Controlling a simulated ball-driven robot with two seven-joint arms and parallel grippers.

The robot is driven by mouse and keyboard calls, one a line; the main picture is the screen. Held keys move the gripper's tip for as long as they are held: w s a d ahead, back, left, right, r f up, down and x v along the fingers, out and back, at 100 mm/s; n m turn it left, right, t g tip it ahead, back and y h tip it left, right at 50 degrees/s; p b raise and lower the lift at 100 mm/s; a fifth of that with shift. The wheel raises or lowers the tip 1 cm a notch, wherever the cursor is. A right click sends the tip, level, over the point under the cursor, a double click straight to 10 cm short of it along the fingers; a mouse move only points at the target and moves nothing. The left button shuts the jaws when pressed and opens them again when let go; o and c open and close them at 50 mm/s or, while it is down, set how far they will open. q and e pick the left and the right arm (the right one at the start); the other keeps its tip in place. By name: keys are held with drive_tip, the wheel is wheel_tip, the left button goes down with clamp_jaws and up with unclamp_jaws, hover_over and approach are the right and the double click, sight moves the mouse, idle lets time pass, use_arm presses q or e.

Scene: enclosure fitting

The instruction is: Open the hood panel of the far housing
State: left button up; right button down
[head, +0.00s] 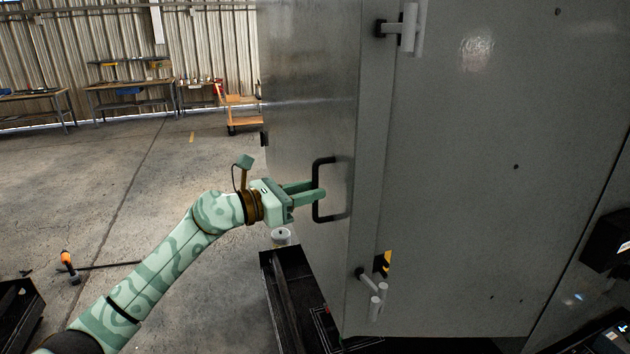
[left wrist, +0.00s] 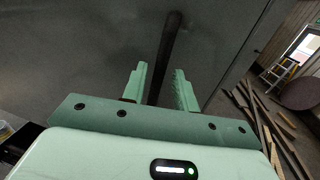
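A tall grey metal housing (head: 480,190) fills the right of the head view. A black bar handle (head: 333,189) stands on its left-hand panel (head: 305,90), which I take to be the hood panel. My left gripper (head: 319,191) is at this handle, its green fingers reaching to the bar. In the left wrist view, the handle (left wrist: 170,45) runs between the two fingers (left wrist: 160,88), which are apart with gaps beside the bar. The panel looks flush with the housing edge. My right gripper is in neither view.
Grey hinge-like fittings (head: 405,28) sit on the housing's front edge, with another low down (head: 373,294). A black base frame (head: 285,300) lies under the housing. Open concrete floor (head: 150,190) stretches left, with workbenches (head: 125,95) and an orange cart (head: 240,112) far behind.

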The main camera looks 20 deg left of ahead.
use_arm(q)
drive_tip(key=shift+x, duration=1.1)
drive_tip(key=shift+a, duration=0.15)
clamp_jaws()
drive_tip(key=shift+f, duration=0.1)
drive_tip(key=shift+s, duration=0.1)
